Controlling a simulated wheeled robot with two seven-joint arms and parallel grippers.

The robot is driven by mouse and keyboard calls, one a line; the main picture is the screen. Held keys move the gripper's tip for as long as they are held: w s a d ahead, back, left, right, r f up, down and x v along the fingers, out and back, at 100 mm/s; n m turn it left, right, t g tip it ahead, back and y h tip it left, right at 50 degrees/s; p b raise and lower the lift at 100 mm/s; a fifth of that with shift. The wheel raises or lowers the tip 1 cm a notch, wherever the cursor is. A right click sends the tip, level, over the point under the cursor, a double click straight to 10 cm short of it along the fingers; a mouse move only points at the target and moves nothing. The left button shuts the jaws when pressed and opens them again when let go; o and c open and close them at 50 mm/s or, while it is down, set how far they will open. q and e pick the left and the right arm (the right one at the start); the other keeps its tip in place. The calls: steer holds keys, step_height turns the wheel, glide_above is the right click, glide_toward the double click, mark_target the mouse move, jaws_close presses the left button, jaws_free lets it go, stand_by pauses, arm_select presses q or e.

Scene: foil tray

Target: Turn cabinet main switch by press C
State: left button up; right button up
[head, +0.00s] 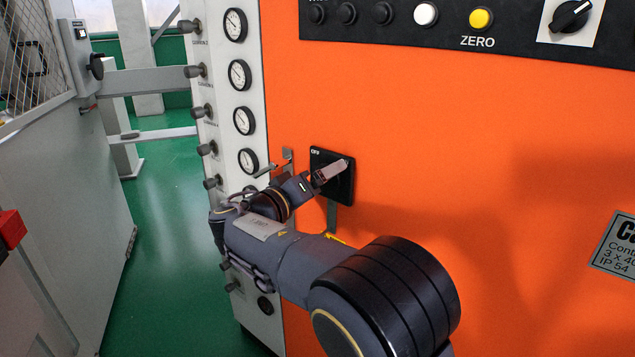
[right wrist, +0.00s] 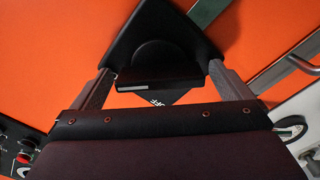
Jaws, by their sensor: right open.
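The main switch (head: 343,190) is a black square plate with "OFF" lettering at its top, on the orange cabinet front in the head view. My right gripper (head: 326,175) is at the switch, with a pale finger across the plate. In the right wrist view my right gripper (right wrist: 161,68) is open, one finger on each side of the rounded black switch knob (right wrist: 155,58). A gap shows between the knob and each finger. Contact in depth cannot be told. My forearm and gripper hide part of the switch in the head view. My left gripper is not in view.
The orange cabinet (head: 440,140) has a black panel (head: 540,30) with buttons and a rotary knob above. A pale gauge column (head: 215,80) with protruding knobs stands left of the switch. A metal bracket (head: 288,160) sits close beside it. Green floor (head: 165,230) is clear further left.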

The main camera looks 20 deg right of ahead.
steer(key=c, duration=1)
